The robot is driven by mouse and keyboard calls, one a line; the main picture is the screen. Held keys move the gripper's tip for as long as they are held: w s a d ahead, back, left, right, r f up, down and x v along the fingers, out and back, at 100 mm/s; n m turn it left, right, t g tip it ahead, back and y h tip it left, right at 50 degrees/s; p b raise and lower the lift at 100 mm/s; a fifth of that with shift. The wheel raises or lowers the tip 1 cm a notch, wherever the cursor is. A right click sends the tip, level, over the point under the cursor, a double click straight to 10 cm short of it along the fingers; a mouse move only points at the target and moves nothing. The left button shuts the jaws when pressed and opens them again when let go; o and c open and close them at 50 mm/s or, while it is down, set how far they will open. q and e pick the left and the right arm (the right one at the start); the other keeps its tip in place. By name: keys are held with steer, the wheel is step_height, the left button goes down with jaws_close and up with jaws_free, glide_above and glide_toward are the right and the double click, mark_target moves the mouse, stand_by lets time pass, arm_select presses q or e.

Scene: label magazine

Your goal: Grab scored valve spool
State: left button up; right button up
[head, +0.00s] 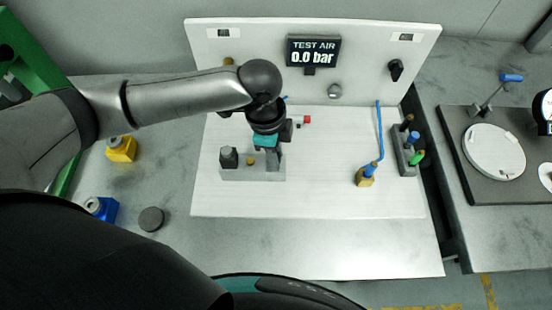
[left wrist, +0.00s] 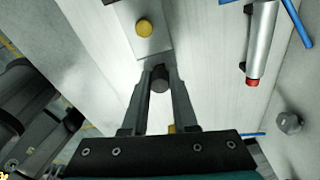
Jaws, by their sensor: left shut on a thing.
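My left gripper (head: 273,163) reaches down at a pale block (head: 235,174) on the white bench panel. In the left wrist view its two fingers (left wrist: 160,74) are shut on a short dark cylinder (left wrist: 160,82), which I take to be the valve spool. Scoring on it cannot be made out. The cylinder is at the end of the pale block, beside a brass button (head: 250,161); whether it is still seated in the block cannot be told. A dark knob (head: 228,157) stands at the block's left end. My right gripper is not in view.
Behind stands an upright panel with a display (head: 313,51) reading 0.0 bar. A silver cylinder with a red end (left wrist: 262,45) lies close by. A brass fitting with a blue hose (head: 366,176) and a dark rack (head: 408,155) stand right. The front of the white panel is clear.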

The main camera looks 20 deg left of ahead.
arm_select(q)
jaws_close()
